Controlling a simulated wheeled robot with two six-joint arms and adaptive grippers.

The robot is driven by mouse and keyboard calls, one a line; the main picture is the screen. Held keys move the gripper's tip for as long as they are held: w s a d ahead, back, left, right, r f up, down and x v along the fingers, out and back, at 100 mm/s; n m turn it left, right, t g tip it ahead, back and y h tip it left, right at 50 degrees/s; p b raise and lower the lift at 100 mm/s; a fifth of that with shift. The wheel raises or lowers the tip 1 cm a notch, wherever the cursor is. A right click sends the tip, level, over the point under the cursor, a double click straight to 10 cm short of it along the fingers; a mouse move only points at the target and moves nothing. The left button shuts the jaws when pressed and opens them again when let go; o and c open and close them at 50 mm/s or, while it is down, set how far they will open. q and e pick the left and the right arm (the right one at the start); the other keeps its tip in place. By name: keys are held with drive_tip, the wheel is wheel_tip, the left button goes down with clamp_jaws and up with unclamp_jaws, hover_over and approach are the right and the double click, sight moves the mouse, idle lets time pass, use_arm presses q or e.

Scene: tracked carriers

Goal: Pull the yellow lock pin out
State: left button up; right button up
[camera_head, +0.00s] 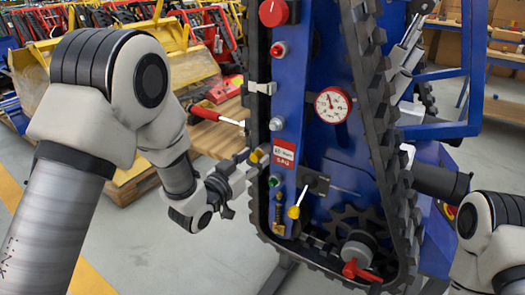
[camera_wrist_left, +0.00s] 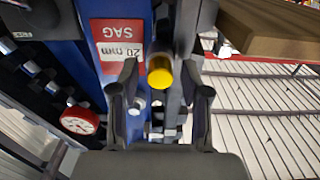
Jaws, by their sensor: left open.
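The yellow lock pin (camera_head: 257,155) sticks out of the left edge of the blue carrier plate (camera_head: 314,150), beside the red and white SAG label (camera_head: 284,154). My left gripper (camera_head: 242,168) is right at the pin, coming from the left. In the left wrist view the pin's round yellow end (camera_wrist_left: 160,73) shows between the two open fingers of the gripper (camera_wrist_left: 161,95). Gaps show on both sides of the pin, so the fingers look apart from it. The pin's shaft is mostly hidden behind its yellow end. My right arm shows at the lower right, its gripper out of view.
A black track (camera_head: 376,115) runs around the plate. A yellow-tipped lever (camera_head: 294,212), a red-handled valve (camera_head: 357,268) and a gauge (camera_head: 332,105) stand out from it. A red-handled tool (camera_head: 213,114) lies on wood at the left. Open floor shows below my left gripper.

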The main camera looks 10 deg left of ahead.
use_arm(q)
clamp_jaws()
drive_tip(key=b+v, duration=0.1)
drive_tip(key=v, duration=0.7)
drive_tip(key=shift+s, duration=0.35)
idle(1.0)
drive_tip(key=shift+s+a, duration=0.1)
drive_tip(key=shift+a, duration=0.1)
drive_tip(key=v, duration=0.3)
drive_tip(key=shift+s+b, duration=0.15)
drive_tip(key=shift+b, duration=0.15)
drive_tip(key=c, duration=0.8)
unclamp_jaws()
